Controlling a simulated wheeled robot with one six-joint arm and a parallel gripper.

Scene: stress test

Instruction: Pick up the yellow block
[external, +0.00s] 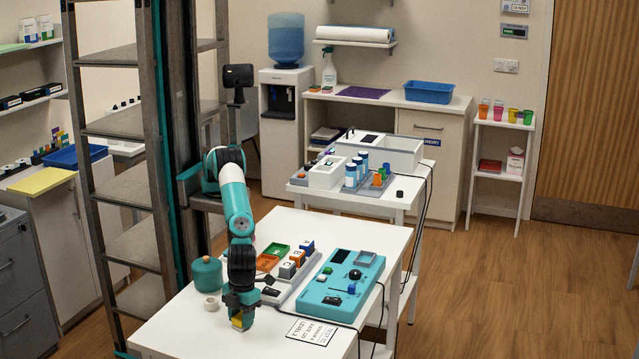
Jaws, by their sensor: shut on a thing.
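My gripper (241,311) hangs pointing down over the front left of the near white table (180,326). It is shut on a small yellow block (238,321), which shows below the fingers. I cannot tell whether the block touches the table or is a little above it. The upper part of the block is hidden by my gripper.
A teal jar (206,273) and a white roll (210,303) stand left of my gripper. A grey tray (309,265) with lettered blocks and a teal panel (341,285) lie to the right. A printed sheet (312,332) lies at the front.

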